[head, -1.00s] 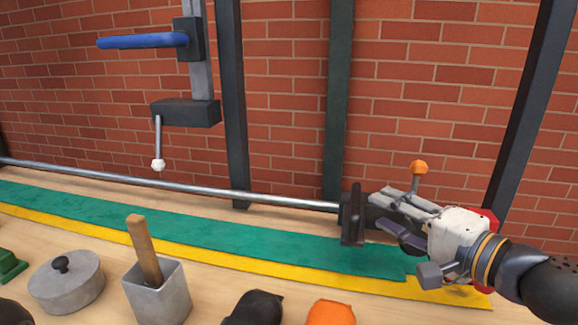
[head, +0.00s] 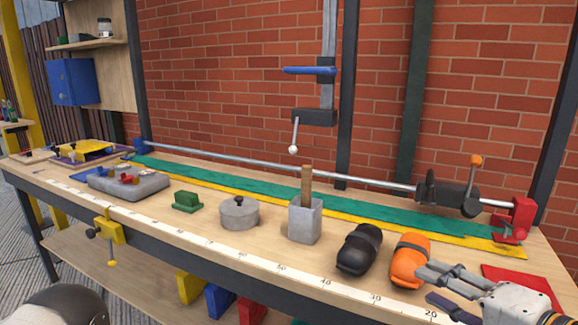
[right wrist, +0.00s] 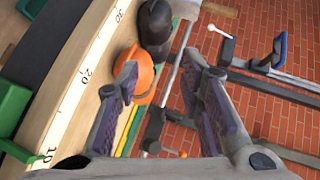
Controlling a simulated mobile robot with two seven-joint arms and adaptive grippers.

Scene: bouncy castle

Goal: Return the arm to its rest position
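My right gripper (head: 428,284) is at the lower right of the head view, over the front edge of the workbench. Its two fingers are spread apart with nothing between them. The right wrist view shows the same open, empty fingers (right wrist: 165,88). The gripper is apart from the bar clamp's black sliding block (head: 447,194) with its orange-tipped handle, which sits on the long metal bar (head: 290,166) behind it. My left gripper does not show in the head view.
An orange rounded object (head: 410,262) and a black one (head: 360,250) lie close to my right gripper. A grey holder (head: 305,222), a lidded grey pot (head: 240,214) and a green block (head: 187,202) stand further left. A vertical clamp (head: 315,117) hangs above the bench.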

